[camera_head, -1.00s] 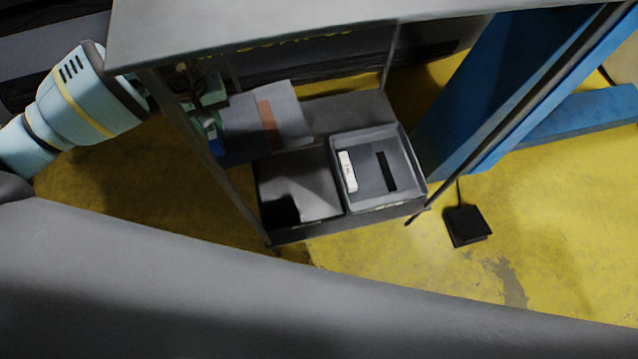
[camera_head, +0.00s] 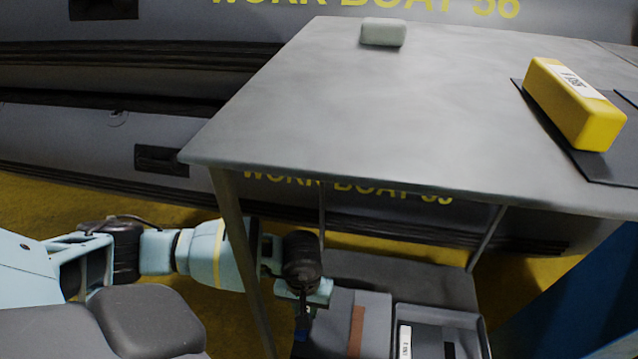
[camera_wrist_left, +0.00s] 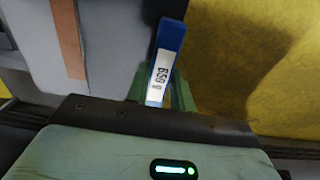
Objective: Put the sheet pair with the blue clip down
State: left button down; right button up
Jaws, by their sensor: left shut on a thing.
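The sheet pair (camera_head: 335,325) is grey with a brown stripe. It lies over the lower shelf level under the table, at the bottom of the head view, and fills the left of the left wrist view (camera_wrist_left: 103,45). My left gripper (camera_head: 304,308) reaches in under the tabletop and is shut on the sheet pair. The sheets' front part is cut off in the head view. My right gripper is not in view.
The tabletop (camera_head: 300,115) overhangs my left arm, and a table leg (camera_head: 243,265) crosses in front of it. A grey tray (camera_head: 480,328) is right of the sheets on the lower shelf (camera_head: 420,280). A yellow block (camera_head: 575,105) and a pale block (camera_head: 383,32) are on top.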

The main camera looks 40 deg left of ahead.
pick_arm(q)
jog(key=shift+f+b, duration=1.65)
jog(key=shift+f, duration=2.95)
jog(key=shift+f+b, duration=0.3)
jog(key=shift+f, duration=0.05)
jog(key=shift+s+f, duration=0.1)
jog(key=shift+f, duration=0.1)
